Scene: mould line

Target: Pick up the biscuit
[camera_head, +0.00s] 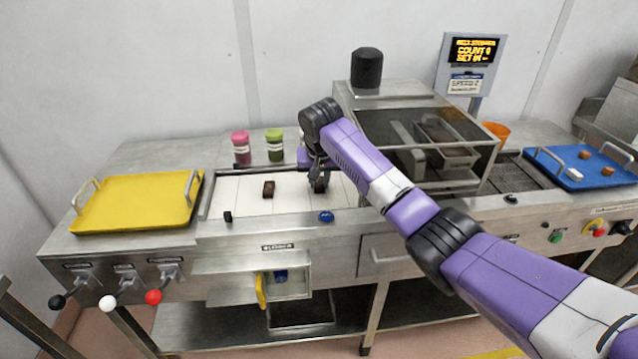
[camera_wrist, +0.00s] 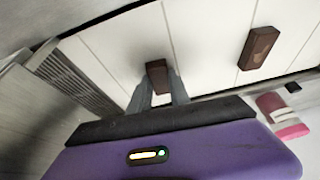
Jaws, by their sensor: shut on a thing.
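A dark brown block-shaped biscuit (camera_wrist: 157,72) is between the fingertips of my gripper (camera_wrist: 158,88) in the wrist view. The fingers are shut on it, one on each side. In the head view my gripper (camera_head: 319,183) points down at the right part of the white slatted belt (camera_head: 237,200), and the held biscuit is mostly hidden by the fingers. I cannot tell whether it touches the belt. A second brown biscuit (camera_head: 268,188) lies on the belt to the left, apart from the gripper; it also shows at the upper right of the wrist view (camera_wrist: 260,47).
A yellow tray (camera_head: 135,202) is on the left. A pink-lidded jar (camera_head: 241,149) and a green-lidded jar (camera_head: 275,146) stand behind the belt. A clear-sided machine housing (camera_head: 420,160) is close on the right. A blue tray (camera_head: 560,165) with several small pieces lies beyond.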

